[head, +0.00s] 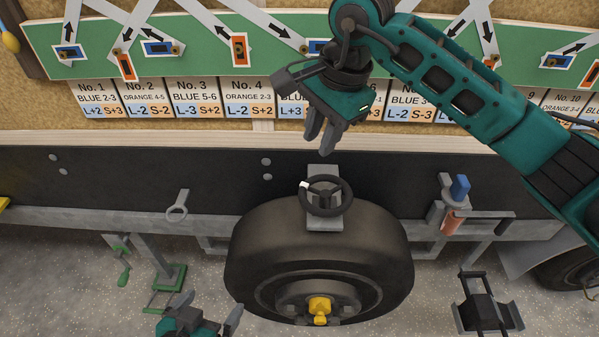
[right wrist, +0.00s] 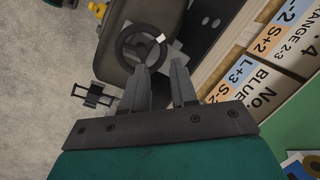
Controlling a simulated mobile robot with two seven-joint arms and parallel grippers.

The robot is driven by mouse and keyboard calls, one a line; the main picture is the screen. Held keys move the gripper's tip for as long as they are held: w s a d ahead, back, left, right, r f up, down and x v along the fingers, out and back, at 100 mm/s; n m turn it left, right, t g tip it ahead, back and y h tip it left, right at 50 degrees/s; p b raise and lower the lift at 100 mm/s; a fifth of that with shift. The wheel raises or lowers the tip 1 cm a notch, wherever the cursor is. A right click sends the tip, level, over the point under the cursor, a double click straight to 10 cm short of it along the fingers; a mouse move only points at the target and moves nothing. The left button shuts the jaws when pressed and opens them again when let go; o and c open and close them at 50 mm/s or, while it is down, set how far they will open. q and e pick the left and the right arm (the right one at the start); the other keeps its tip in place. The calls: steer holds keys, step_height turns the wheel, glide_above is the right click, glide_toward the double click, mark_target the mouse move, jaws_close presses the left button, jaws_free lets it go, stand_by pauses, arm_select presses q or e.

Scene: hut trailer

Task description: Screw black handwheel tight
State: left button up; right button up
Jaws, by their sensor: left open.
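The black handwheel (head: 324,194) sits on a grey bracket above the large tyre, with a white mark on the left of its rim. My right gripper (head: 320,140) is just above the handwheel in the head view, fingers pointing down, apart from the wheel. In the right wrist view the handwheel (right wrist: 141,48) lies beyond the fingertips, and the right gripper (right wrist: 160,68) shows a gap with nothing between its fingers. My left gripper (head: 208,308) is open at the bottom edge, low and left of the tyre, and holds nothing visible.
The black tyre (head: 320,250) with a yellow hub nut (head: 319,308) fills the centre below. A grey ring (head: 177,208) and a green stand (head: 166,275) are at left. A blue-topped fitting (head: 460,188) stands at right. Number cards (head: 199,98) line the wall behind.

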mark_target(310, 181)
steer(key=x, duration=0.8)
steer(key=w+d+x, duration=0.1)
steer(key=x, duration=0.3)
steer(key=shift+w+f, duration=0.15)
jaws_close()
